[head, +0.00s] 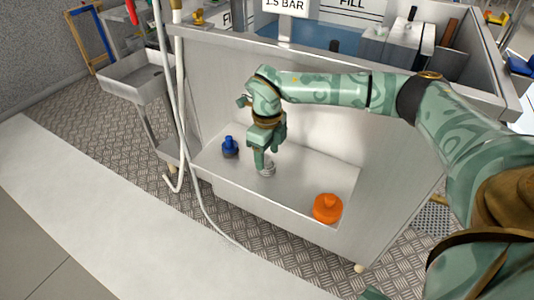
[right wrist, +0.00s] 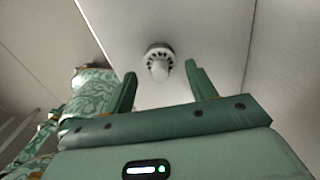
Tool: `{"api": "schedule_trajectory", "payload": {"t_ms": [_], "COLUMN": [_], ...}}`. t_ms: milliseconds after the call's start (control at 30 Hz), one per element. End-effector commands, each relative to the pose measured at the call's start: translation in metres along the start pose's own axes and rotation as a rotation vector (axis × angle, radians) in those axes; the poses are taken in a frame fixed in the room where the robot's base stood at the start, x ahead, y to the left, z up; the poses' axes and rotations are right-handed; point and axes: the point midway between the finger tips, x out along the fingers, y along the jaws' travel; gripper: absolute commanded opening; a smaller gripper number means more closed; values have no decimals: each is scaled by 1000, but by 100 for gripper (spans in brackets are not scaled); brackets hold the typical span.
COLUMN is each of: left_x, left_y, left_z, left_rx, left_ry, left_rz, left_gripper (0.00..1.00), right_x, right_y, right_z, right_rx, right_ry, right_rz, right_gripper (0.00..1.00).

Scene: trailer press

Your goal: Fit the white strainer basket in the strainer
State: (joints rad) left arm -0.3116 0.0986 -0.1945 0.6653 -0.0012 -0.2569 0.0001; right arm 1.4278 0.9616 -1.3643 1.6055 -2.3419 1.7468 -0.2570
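A small white slotted basket with a round knob (right wrist: 158,60) appears ahead of my fingertips in the right wrist view. In the head view a small pale piece (head: 267,171), seemingly the same basket, is on the steel ledge, partly hidden by my fingers. My right gripper (head: 265,163) points down right above it. Its two fingers (right wrist: 160,75) are spread, one to each side of the basket with visible gaps. The strainer cannot be told for sure in these views. My left gripper is not in view.
On the steel ledge (head: 300,178), a blue knobbed piece (head: 229,147) stands left of my gripper and an orange knobbed piece (head: 327,208) near the right end. A pale hose (head: 181,120) hangs at the left. The tank wall (head: 225,85) rises behind the ledge.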

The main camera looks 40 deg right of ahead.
Motion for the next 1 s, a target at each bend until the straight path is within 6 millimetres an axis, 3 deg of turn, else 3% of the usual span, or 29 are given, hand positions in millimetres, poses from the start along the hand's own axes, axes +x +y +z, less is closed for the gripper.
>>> {"api": "schedule_trajectory", "payload": {"t_ms": [33,367,567,800,1000], "left_x": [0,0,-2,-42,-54], "left_y": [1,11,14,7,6], "left_z": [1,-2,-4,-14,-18], "left_rx": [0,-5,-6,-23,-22], "left_ry": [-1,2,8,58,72], "left_rz": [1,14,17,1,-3], "left_gripper": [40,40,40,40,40], "right_x": [0,0,-4,-62,-74], "right_y": [0,0,0,0,0], "right_z": [0,0,0,0,0], "right_rx": [0,0,0,0,0], "right_ry": [0,0,-1,-11,-2], "right_rz": [0,0,0,-4,-1], "right_gripper": [48,3,2,2,2]}}
